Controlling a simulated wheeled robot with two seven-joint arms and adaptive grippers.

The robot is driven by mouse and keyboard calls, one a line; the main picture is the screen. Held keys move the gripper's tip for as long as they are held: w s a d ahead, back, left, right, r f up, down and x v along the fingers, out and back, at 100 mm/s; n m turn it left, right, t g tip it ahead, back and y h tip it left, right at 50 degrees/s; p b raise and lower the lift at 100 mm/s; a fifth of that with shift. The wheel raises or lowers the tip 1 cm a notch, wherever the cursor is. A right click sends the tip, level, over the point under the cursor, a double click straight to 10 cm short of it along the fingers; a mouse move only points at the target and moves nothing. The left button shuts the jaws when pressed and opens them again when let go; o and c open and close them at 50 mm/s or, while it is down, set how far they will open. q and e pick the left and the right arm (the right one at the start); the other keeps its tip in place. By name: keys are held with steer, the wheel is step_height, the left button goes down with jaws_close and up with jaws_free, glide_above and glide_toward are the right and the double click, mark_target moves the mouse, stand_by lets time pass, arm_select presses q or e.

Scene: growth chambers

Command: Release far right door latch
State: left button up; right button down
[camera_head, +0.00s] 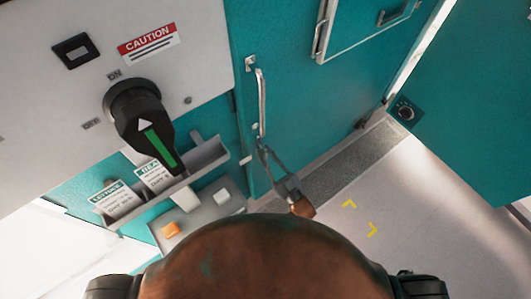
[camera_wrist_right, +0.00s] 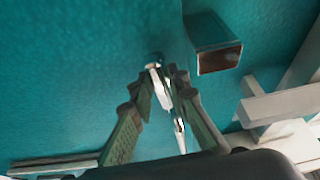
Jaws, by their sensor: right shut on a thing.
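A chrome bar handle, the door latch (camera_head: 262,98), is mounted on a teal door (camera_head: 290,92) in the head view. My right gripper (camera_head: 263,148) reaches up from below, with its fingertips at the handle's lower end. In the right wrist view, the two green-grey fingers of my right gripper (camera_wrist_right: 164,82) are closed on the shiny latch (camera_wrist_right: 160,88), one finger on each side, close to the teal door surface. Part of the latch is hidden between the fingers. My left gripper is not in view.
A white panel with a black rotary switch (camera_head: 130,112) and a caution label (camera_head: 148,44) stands left of the door. Below it are a grey tray (camera_head: 185,213) and tags (camera_head: 115,200). Another teal panel (camera_head: 475,110) is at the right. The floor (camera_head: 400,210) at the lower right is clear.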

steer(key=shift+f+m, duration=0.1)
steer(key=shift+m, duration=0.4)
steer(key=c, duration=1.8)
jaws_free()
steer(key=shift+c, duration=0.2)
steer(key=v, duration=1.2)
steer(key=shift+a, duration=0.2)
steer(key=shift+s, duration=0.1)
